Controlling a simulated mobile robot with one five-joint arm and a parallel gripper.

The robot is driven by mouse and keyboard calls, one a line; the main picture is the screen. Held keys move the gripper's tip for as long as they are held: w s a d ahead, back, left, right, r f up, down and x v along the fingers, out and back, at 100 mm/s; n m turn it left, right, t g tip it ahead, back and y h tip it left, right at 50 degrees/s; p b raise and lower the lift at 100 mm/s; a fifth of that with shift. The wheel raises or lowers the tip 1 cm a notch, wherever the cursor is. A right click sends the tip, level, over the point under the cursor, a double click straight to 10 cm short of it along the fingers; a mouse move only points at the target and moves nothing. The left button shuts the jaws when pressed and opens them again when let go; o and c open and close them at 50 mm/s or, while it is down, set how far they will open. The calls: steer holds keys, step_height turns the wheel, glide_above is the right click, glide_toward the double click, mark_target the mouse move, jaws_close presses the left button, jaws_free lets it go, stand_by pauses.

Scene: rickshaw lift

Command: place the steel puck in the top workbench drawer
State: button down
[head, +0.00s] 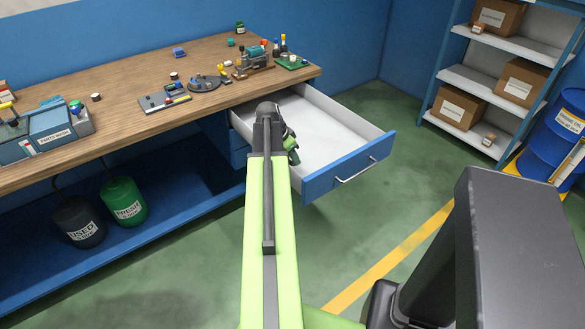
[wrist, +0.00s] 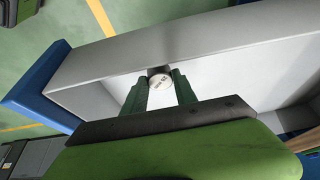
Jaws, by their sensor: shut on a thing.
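The top workbench drawer (head: 325,140) is pulled open, with a blue front, a metal handle and a pale, empty-looking inside. My gripper (head: 290,150) is over the drawer's left part in the head view. In the wrist view my gripper (wrist: 160,90) has its green fingers shut on the steel puck (wrist: 161,82), a small round piece with a light, marked top face. The drawer floor (wrist: 225,65) lies beyond the puck. I cannot tell how high the puck is above the floor. The puck is hidden behind my arm in the head view.
The wooden workbench top (head: 120,75) carries several small tools and parts. A black jug (head: 79,222) and a green jug (head: 124,200) stand on the lower shelf. A shelf with boxes (head: 460,107) and a blue drum (head: 553,135) are at right. Green floor is clear before the drawer.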

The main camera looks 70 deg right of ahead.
mark_target(290, 160)
steer(key=shift+f+b, duration=2)
steer(key=c, duration=1)
jaws_free()
steer(key=shift+r, duration=0.1)
steer(key=shift+r, duration=0.1)
steer(key=shift+r+p, duration=0.25)
steer(key=shift+p, duration=0.25)
steer(key=p+v, duration=1)
steer(key=v, duration=0.1)
steer(key=shift+w+a+r+p, duration=0.1)
steer(key=shift+a+r+p, duration=0.15)
steer(key=shift+r+p, duration=0.15)
steer(key=shift+f, duration=0.15)
